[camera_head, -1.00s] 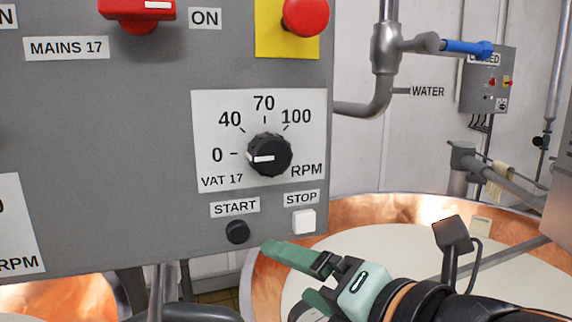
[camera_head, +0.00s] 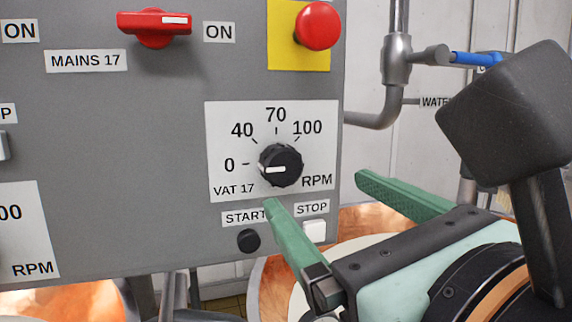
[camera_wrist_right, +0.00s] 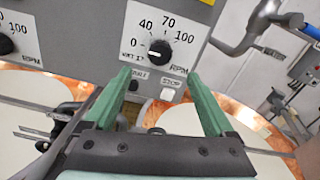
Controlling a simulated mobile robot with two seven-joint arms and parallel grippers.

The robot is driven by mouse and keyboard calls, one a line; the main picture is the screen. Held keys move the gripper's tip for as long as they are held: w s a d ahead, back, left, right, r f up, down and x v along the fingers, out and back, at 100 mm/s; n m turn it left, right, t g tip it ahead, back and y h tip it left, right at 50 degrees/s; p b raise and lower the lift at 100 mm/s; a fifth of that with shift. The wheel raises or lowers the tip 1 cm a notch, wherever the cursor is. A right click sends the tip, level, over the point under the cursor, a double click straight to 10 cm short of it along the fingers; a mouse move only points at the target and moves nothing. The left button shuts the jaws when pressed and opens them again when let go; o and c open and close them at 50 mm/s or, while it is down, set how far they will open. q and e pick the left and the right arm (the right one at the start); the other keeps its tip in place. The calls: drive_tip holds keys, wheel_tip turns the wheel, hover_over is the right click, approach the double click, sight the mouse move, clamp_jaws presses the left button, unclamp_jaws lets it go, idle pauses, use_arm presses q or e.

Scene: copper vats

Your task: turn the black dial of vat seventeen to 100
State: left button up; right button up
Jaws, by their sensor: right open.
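The black dial (camera_head: 280,166) of vat 17 sits on a white RPM plate marked 0, 40, 70 and 100. Its white pointer faces left, at about the 0 mark. The dial also shows in the right wrist view (camera_wrist_right: 157,52), ahead of and between the fingers. My right gripper (camera_head: 318,190) is open and empty, with green fingers. In the head view its left fingertip is just below the dial and its right fingertip is to the right of the panel's edge. It appears apart from the dial. My left gripper is not in view.
Below the plate are a black START button (camera_head: 248,240) and a white STOP button (camera_head: 314,231), close to the left finger. Above are a red mains switch (camera_head: 154,24) and a red mushroom button (camera_head: 317,27). A grey pipe (camera_head: 396,60) runs right of the panel.

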sight(284, 166)
drive_tip(key=x, duration=1)
drive_tip(key=shift+w, duration=0.3)
drive_tip(key=c, duration=1.4)
